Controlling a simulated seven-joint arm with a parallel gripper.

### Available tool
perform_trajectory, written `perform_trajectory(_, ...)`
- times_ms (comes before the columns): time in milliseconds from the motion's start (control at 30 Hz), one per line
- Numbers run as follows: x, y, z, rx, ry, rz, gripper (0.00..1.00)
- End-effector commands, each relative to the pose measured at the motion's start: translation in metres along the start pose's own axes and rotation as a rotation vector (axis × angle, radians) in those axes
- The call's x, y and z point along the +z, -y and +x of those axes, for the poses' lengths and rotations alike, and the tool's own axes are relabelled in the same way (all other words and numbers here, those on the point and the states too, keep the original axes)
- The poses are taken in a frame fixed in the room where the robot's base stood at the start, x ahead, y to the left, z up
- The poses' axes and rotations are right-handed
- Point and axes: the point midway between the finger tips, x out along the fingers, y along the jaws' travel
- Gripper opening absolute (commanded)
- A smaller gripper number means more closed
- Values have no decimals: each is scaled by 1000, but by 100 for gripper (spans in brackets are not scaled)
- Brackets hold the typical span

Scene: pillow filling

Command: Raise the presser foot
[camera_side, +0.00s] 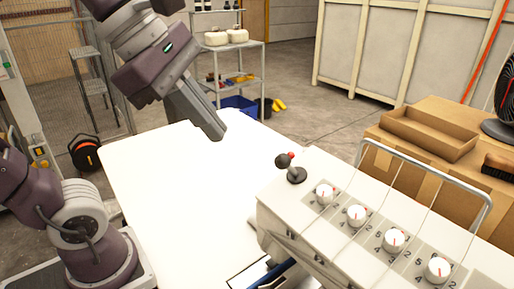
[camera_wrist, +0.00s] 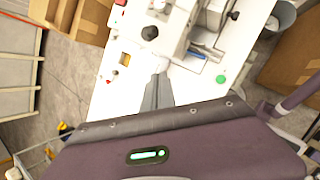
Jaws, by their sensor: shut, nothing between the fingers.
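A white sewing machine (camera_side: 335,235) with several white numbered dials fills the lower right of the side view. A short lever with a dark ball knob and a red dot (camera_side: 287,161) stands on its left end. My gripper (camera_side: 217,134) is shut and empty, above the white table (camera_side: 160,190), left of the knob and apart from it. In the wrist view my gripper (camera_wrist: 157,78) points at the table, with metal machine parts (camera_wrist: 205,42) beyond it to the right. I cannot make out the presser foot or its lever for certain.
A wire thread frame (camera_side: 420,165) rises behind the dials. An open cardboard box (camera_side: 430,133), a brush (camera_side: 499,166) and a black fan (camera_side: 507,95) stand behind the machine. The table's left part is clear.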

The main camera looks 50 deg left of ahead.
Motion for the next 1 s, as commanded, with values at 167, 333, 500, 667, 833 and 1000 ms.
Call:
perform_trajectory(167,-1,2,40,-7,-4,3,0)
perform_trajectory(333,13,0,64,-2,-1,5,0)
perform_trajectory(500,33,0,68,0,-1,5,0)
perform_trajectory(667,39,0,69,0,0,3,0)
perform_trajectory(833,39,0,69,0,0,3,0)
perform_trajectory(1000,39,0,69,-4,-4,2,0)
